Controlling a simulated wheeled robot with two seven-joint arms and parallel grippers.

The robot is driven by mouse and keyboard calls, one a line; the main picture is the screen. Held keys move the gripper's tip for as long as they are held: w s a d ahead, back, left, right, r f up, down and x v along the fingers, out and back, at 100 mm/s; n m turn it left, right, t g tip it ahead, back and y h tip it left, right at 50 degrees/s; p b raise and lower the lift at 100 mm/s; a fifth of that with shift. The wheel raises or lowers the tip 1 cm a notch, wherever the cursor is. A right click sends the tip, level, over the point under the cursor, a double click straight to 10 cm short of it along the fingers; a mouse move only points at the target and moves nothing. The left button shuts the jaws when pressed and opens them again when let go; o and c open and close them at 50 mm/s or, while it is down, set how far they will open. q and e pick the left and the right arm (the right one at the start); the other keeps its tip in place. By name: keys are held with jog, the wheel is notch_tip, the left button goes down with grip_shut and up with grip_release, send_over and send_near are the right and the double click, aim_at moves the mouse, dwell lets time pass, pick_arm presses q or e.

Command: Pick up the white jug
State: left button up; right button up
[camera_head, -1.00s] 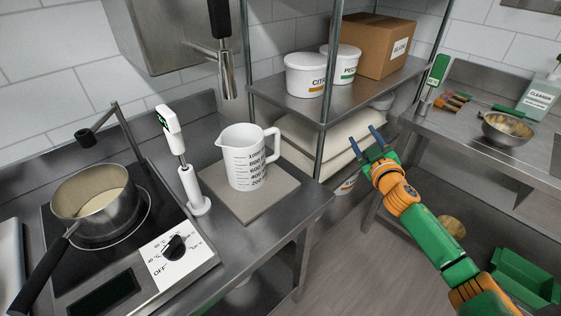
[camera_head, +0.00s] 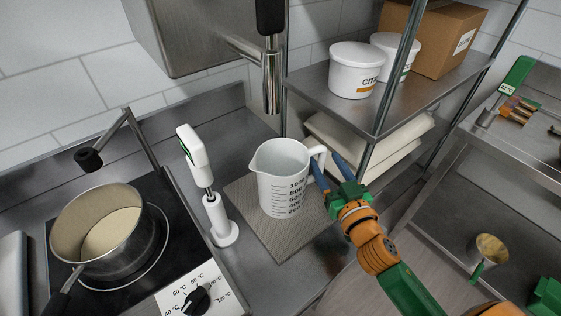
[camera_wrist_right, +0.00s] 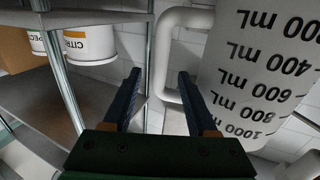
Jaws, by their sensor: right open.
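The white jug (camera_head: 280,180) stands upright on a grey square mat (camera_head: 247,213) on the steel counter, its handle towards the right. My right gripper (camera_head: 327,170) is at the handle, with its fingers open. In the right wrist view the jug (camera_wrist_right: 262,75) appears upside down with black volume marks. The handle (camera_wrist_right: 164,60) shows just beyond and between the open fingers of my right gripper (camera_wrist_right: 160,95); the jaws are not closed on it. In the head view the fingers partly overlap the handle, so contact is unclear. My left gripper is not in view.
A white probe on a stand (camera_head: 220,232) is left of the jug. A pot (camera_head: 110,245) sits on the cooktop farther left. A shelf post (camera_head: 392,85) rises close behind my right gripper; the shelf holds white tubs (camera_head: 355,72) and a cardboard box (camera_head: 440,38).

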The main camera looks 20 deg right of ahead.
jog(key=shift+w+r, duration=0.25)
jog(key=shift+w, duration=0.05)
jog(key=shift+w+d+r+p, duration=0.1)
jog(key=shift+w+p, duration=0.5)
jog(key=shift+w, duration=0.35)
jog(key=w, duration=0.2)
jog(key=w+f, duration=0.1)
jog(key=shift+w, duration=0.35)
jog(key=shift+s+r, duration=0.15)
jog(key=shift+s, duration=0.1)
jog(key=c, duration=0.7)
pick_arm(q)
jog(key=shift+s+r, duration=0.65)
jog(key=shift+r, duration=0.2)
pick_arm(e)
grip_shut()
